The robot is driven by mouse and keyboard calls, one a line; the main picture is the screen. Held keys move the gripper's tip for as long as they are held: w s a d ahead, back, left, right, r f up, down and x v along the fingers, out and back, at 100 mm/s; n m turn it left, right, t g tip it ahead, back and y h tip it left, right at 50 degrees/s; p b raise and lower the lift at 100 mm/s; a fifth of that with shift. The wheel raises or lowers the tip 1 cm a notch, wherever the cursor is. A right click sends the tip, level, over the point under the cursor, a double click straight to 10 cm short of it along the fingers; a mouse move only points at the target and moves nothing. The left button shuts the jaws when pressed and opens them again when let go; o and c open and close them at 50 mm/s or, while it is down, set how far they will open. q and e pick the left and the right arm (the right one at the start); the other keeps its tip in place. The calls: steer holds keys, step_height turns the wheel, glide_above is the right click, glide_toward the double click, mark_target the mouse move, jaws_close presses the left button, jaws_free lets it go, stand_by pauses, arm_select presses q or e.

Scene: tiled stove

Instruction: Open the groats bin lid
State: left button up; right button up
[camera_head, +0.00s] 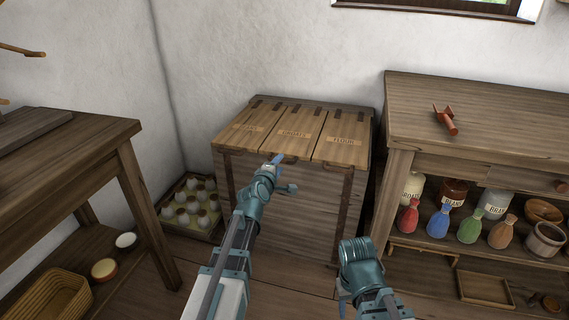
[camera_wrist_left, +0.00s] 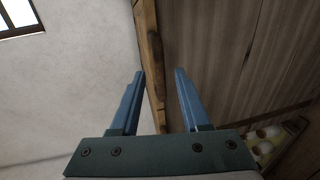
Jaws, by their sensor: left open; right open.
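The wooden bin chest (camera_head: 290,208) stands against the wall with three closed lids side by side. The middle lid (camera_head: 295,130) bears a label that appears to read GROATS; the right lid (camera_head: 342,138) reads FLOUR, and the left lid (camera_head: 246,128) has a label too small to read. My left gripper (camera_head: 277,160) is at the front edge of the middle lid. In the left wrist view my left gripper (camera_wrist_left: 160,88) is open, with a wooden edge (camera_wrist_left: 149,60) running between its fingers. My right wrist shows low in the head view; its fingers are hidden.
A wooden table (camera_head: 60,165) is at the left. A shelf cabinet (camera_head: 480,120) with jars and colored bags is close on the right, a red scoop (camera_head: 446,120) on top. Wall space above the lids is clear.

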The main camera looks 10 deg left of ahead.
mark_target(282, 161)
arm_select(q)
steer(key=x, duration=0.3)
steer(key=shift+w+f, duration=0.1)
steer(key=shift+w, duration=0.2)
jaws_close()
stand_by(1.2)
